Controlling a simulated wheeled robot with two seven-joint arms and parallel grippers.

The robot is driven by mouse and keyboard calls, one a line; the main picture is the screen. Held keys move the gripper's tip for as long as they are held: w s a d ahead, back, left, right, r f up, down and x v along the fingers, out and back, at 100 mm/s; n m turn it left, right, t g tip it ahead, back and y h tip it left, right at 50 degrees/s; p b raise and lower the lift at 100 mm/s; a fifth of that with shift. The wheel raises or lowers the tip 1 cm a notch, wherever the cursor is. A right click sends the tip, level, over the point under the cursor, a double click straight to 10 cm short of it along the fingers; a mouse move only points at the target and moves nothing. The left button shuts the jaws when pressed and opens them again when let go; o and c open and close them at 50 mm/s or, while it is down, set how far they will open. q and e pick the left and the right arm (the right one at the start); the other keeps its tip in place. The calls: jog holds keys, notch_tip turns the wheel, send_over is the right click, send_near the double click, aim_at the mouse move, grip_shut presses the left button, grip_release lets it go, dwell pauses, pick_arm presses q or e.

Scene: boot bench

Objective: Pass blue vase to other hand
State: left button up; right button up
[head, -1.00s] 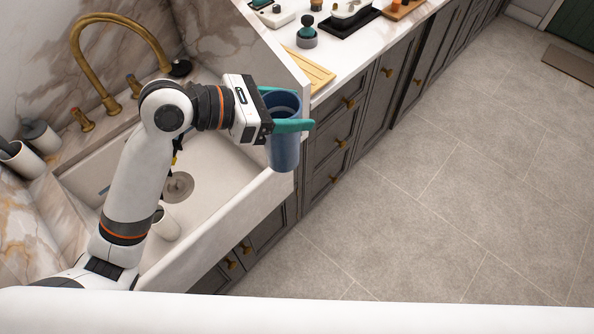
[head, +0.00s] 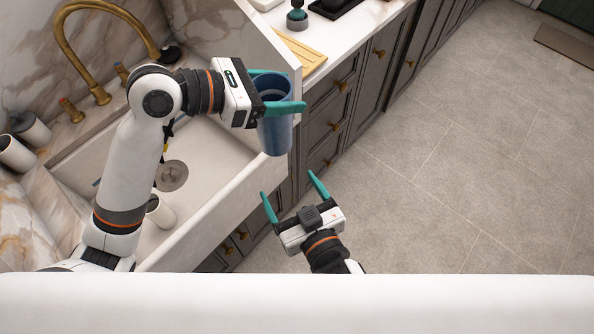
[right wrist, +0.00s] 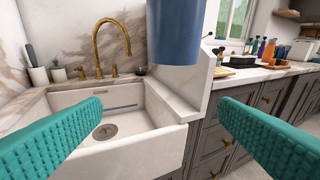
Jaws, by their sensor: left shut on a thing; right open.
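The blue vase (head: 274,130) is upright in the head view, in the air by the sink's front right corner. My left gripper (head: 284,91) is shut on the vase near its upper part, with teal fingers on either side. My right gripper (head: 290,188) is open and empty, lower in the head view and apart from the vase, its fingers pointing up the picture toward it. In the right wrist view the lower part of the vase (right wrist: 174,35) shows at the top, above and between the open fingers (right wrist: 165,130). The vase's top is cut off there.
Dark cabinets (head: 345,95) run along the counter, which holds a wooden board (head: 300,52).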

jog(key=t, duration=0.2)
send_near(275, 135)
jog(key=w, duration=0.2)
jog(key=shift+m, duration=0.3)
jog(key=x, duration=1.1)
jog(key=shift+w+a+f, duration=0.15)
jog(key=shift+a+f, duration=0.15)
jog(key=shift+a, duration=0.1)
jog(key=c, duration=1.2)
pick_arm(q)
jog(key=o, duration=1.6)
pick_arm(e)
jog(key=shift+a+r, duration=0.1)
jog(key=shift+c, duration=0.2)
